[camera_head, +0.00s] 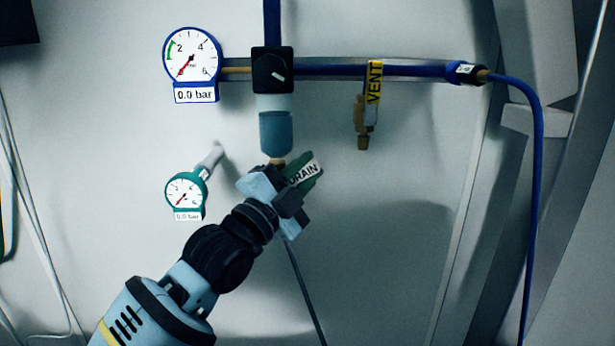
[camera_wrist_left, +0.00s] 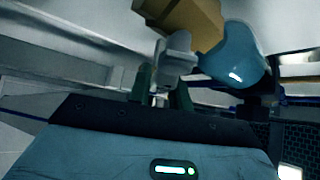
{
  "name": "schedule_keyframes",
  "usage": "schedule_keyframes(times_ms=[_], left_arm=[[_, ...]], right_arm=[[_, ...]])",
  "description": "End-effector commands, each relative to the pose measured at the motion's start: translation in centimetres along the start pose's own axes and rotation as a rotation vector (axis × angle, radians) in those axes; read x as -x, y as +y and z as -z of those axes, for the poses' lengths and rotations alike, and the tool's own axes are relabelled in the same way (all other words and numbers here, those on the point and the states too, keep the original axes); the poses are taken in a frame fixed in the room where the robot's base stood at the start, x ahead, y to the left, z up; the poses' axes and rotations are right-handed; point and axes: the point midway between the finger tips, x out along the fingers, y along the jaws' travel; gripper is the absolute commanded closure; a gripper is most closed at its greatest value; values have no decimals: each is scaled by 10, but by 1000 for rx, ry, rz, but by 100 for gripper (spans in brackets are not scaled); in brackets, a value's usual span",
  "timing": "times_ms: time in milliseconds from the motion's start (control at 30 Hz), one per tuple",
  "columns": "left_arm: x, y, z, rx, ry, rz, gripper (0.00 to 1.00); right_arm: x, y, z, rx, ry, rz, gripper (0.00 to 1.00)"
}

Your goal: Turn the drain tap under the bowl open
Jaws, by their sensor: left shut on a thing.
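In the left wrist view, the bowl (camera_wrist_left: 232,55) and a brass fitting (camera_wrist_left: 185,20) show above the gripper, with a grey metal piece (camera_wrist_left: 175,55) beneath the brass. My right gripper is not in view.
A large gauge (camera_head: 192,57) and a small green gauge (camera_head: 186,192), both marked 0.0 bar, are on the left. A black regulator block (camera_head: 272,70) sits above the bowl. A VENT valve (camera_head: 367,105) hangs right of it. A blue hose (camera_head: 538,150) runs down at right.

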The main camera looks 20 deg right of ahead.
Motion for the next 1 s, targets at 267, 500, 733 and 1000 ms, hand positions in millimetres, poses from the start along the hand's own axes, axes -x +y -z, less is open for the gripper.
schedule_keyframes(times_ms=[267,500,733,1000], left_arm=[[0,-4,0,65,-1,62,100],[0,-5,-1,77,-1,73,100],[0,-5,-1,75,-1,72,100],[0,-5,-1,74,-1,72,58]], right_arm=[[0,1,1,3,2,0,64],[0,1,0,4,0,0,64],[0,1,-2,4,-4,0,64],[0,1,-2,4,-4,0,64]])
